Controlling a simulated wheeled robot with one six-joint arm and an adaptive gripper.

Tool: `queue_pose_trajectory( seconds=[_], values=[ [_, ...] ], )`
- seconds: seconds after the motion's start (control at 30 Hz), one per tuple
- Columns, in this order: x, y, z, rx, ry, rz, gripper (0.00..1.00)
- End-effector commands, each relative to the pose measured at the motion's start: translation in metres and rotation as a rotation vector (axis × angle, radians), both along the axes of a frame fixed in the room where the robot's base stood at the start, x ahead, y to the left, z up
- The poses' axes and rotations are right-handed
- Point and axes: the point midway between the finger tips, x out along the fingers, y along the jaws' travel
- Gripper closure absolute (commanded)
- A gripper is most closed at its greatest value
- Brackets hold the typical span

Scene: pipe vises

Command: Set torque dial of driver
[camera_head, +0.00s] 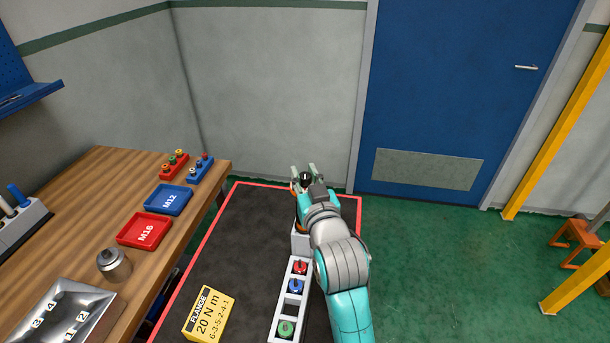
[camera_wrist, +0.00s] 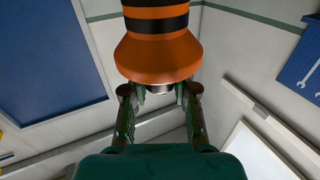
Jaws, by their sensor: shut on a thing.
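The driver shows in the wrist view as an orange body (camera_wrist: 157,58) with black bands and a flared lower rim. My gripper (camera_wrist: 163,92) has its two fingers on either side of the narrow end below that rim, shut on it. The dial and any scale marks on it cannot be made out. In the head view my gripper (camera_head: 304,171) is at the far end of the dark mat, with a black round part between the fingers and a little orange beside them. My arm hides most of the driver there.
A yellow card (camera_head: 209,313) reads "FLANGE 20 N m 6-3-5-2-4-1" on the dark mat (camera_head: 225,250). A pale rack (camera_head: 277,327) holds red, blue and green pieces beside my arm. The wooden bench (camera_head: 85,210) at left carries M12 (camera_head: 168,200) and M16 (camera_head: 144,231) trays.

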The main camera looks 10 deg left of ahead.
Motion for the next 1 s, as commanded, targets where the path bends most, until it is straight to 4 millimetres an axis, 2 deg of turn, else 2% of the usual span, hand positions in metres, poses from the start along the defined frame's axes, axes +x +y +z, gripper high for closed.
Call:
queue_pose_trajectory(
  seconds=[0.37, 1.0],
  values=[
    [-0.001, 0.002, 0.0, -0.001, 0.0, -0.091, 1.0],
    [-0.0004, 0.0021, 0.0004, 0.0, -0.001, -0.497, 1.0]
  ],
)
